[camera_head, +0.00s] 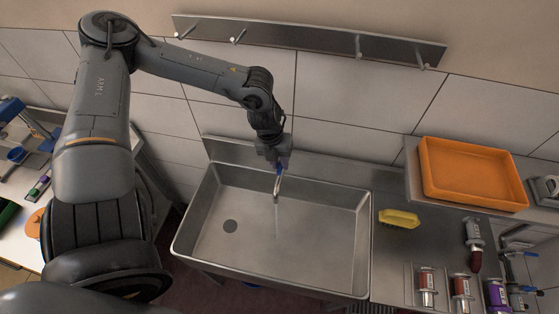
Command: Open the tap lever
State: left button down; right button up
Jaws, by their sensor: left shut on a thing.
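The metal tap (277,188) rises at the back edge of the steel sink and its spout curves forward over the basin. A blue part, seemingly the tap lever (279,168), shows just under my left gripper. My left gripper (278,161) reaches down from above at the tap and is shut on the tap lever; its fingers are small and partly hide the lever. A faint pale streak, seemingly running water (276,222), hangs below the spout. My right gripper is not in view.
The sink (330,225) is empty, with a dark drain on its left. A yellow sponge (399,218) lies on the right counter. An orange tray (470,172) sits behind it. Several pump bottles (461,290) stand at front right. A hook rail (300,39) is on the wall.

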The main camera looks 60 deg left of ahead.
pick_arm(q)
jog(key=shift+f+b, duration=0.1)
jog(key=shift+b, duration=0.2)
jog(key=shift+a+m+b, duration=0.1)
jog(key=shift+m+b, duration=0.2)
jog(key=shift+b, duration=0.05)
jog(key=shift+s+a, duration=0.15)
jog(key=shift+s, duration=0.05)
jog(key=c, duration=1)
grip_release()
jog(key=shift+r, duration=0.2)
